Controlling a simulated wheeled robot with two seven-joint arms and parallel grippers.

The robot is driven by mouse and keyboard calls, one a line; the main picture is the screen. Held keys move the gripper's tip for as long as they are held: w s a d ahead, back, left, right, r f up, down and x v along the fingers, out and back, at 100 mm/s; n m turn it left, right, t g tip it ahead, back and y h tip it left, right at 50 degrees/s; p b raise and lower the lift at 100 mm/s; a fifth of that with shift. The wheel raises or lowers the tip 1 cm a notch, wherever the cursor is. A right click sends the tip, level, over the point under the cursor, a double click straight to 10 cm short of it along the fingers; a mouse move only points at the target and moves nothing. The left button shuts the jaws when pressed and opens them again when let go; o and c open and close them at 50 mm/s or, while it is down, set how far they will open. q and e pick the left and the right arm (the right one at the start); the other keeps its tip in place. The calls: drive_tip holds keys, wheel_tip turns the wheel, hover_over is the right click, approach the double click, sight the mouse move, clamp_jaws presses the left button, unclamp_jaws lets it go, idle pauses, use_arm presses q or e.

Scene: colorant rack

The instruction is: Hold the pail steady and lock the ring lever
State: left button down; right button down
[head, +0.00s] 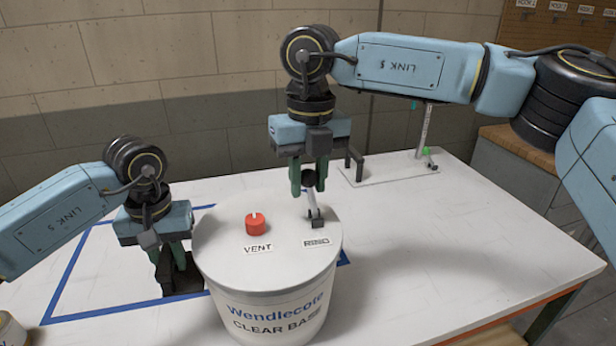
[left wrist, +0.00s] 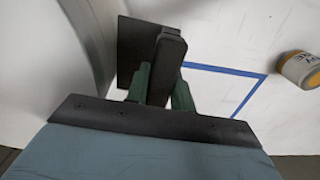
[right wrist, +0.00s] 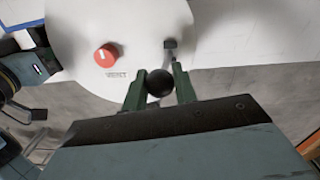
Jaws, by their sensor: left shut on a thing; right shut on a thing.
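The white pail (head: 265,285) stands on the table with a pale lid (head: 215,235) on it. My left gripper (head: 177,262) is at the pail's left side, shut on a dark upright grip (left wrist: 165,65) beside the pail wall. The ring lever (head: 313,207) rises from a small dark bracket (head: 318,223) by the RING label. Its black ball knob (right wrist: 159,83) is between the fingers of my right gripper (head: 308,183), which is shut on it above the lid.
A red VENT knob (head: 255,224) sits on the lid. Blue tape (head: 75,258) outlines an area around the pail. A small can (left wrist: 300,69) stands at the table's left front. A stand with a post (head: 424,135) is at the back right. The table's right side is clear.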

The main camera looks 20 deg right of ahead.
drive_tip(key=d+y, duration=0.1)
drive_tip(key=y, duration=0.1)
drive_tip(key=d+y, duration=0.2)
drive_tip(key=shift+s+d+f, duration=0.15)
drive_tip(key=shift+d, duration=0.15)
use_arm(q)
drive_tip(key=shift+a, duration=0.1)
use_arm(e)
drive_tip(key=shift+s+d+f+t+y, duration=0.1)
drive_tip(key=shift+d+f+y, duration=0.1)
drive_tip(key=shift+d+y, duration=0.4)
drive_tip(key=shift+w+d+f+t+y, duration=0.1)
drive_tip(key=shift+d+f+y, duration=0.15)
drive_tip(key=shift+y, duration=0.6)
drive_tip(key=shift+s+d+f+t+y, duration=0.15)
drive_tip(key=shift+d+y, duration=0.35)
drive_tip(key=shift+y, duration=0.25)
drive_tip(key=c, duration=1.1)
unclamp_jaws()
drive_tip(key=shift+c, duration=0.2)
drive_tip(key=shift+r, duration=0.1)
